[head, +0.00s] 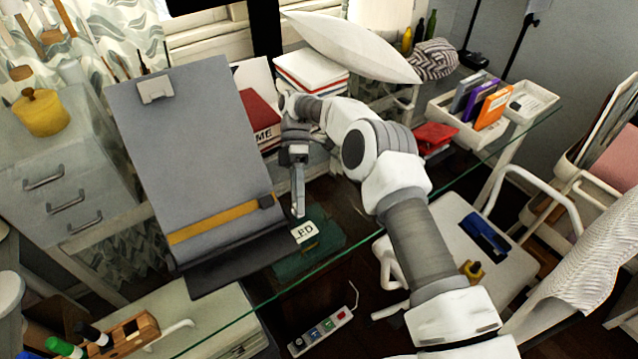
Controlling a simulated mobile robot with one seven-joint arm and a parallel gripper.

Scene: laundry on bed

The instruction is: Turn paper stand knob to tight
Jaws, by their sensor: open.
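The paper stand (200,130) is a large grey tilted board on the glass desk, with a metal clip at its top and a yellow bar across its lower part. A small dark piece (266,201) sits at the bar's right end; I cannot tell whether it is the knob, or how tight it is. My gripper (298,208) points down just right of the stand's lower right edge, apart from the dark piece. Its fingers are seen nearly edge-on and hold nothing that I can see. Any knob behind the board is hidden.
A small white block (305,233) with letters lies on a dark green mat (318,247) just below my gripper. Books (312,72) and a pale pillow-like object (350,48) are behind my arm. A white tray (532,102) stands at the back right. The glass edge runs along the front.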

